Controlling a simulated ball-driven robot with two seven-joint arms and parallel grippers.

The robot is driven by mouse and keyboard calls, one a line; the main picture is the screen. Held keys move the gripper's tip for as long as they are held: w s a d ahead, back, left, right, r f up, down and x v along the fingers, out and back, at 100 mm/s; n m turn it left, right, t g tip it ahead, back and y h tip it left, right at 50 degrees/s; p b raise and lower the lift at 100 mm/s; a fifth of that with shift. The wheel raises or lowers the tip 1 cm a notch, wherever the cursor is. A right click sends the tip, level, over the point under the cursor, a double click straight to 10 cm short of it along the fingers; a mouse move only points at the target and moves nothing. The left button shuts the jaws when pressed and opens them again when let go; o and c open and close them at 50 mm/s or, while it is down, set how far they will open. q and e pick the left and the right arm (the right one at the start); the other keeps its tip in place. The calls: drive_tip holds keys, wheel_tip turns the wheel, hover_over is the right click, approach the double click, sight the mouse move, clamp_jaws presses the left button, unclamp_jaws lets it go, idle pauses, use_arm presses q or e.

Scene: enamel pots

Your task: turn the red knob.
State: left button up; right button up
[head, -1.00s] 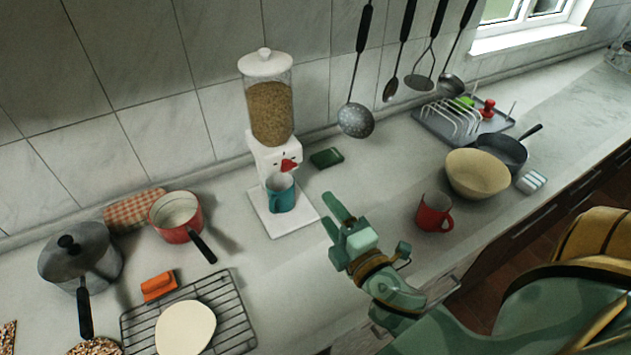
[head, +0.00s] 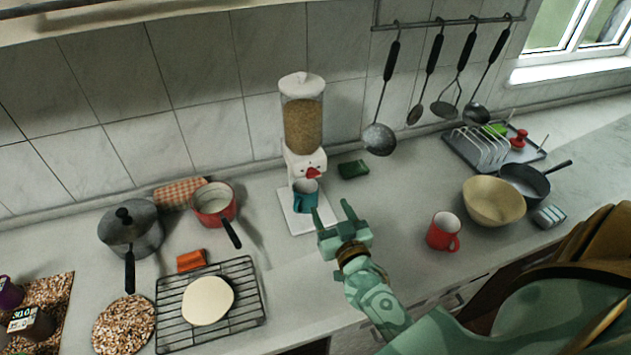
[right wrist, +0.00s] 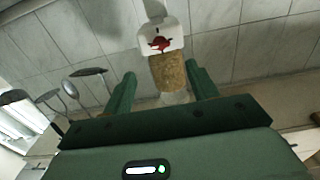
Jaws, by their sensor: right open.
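The red knob (head: 313,173) sits on the front of the white cereal dispenser (head: 304,130), below its clear hopper of grain. A teal mug (head: 305,194) stands under it on the dispenser's base. My right gripper (head: 331,218) is open and empty, in front of the dispenser and a little lower than the knob, apart from it. In the right wrist view the red knob (right wrist: 160,44) shows beyond and between the two spread fingers (right wrist: 160,88), near the top; the dispenser looks upside down there. My left gripper is not in view.
A red mug (head: 443,232) stands right of my right gripper, with a cream bowl (head: 493,202) beyond it. A green sponge (head: 353,169) lies right of the dispenser. A red saucepan (head: 213,205) and a wire rack (head: 245,300) are to the left. Utensils hang behind.

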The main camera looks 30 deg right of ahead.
sight(314, 177)
drive_tip(key=b+x, duration=0.1)
drive_tip(key=x, duration=1)
drive_tip(key=shift+a, duration=0.1)
drive_tip(key=shift+s, duration=0.1)
drive_tip(key=c, duration=1)
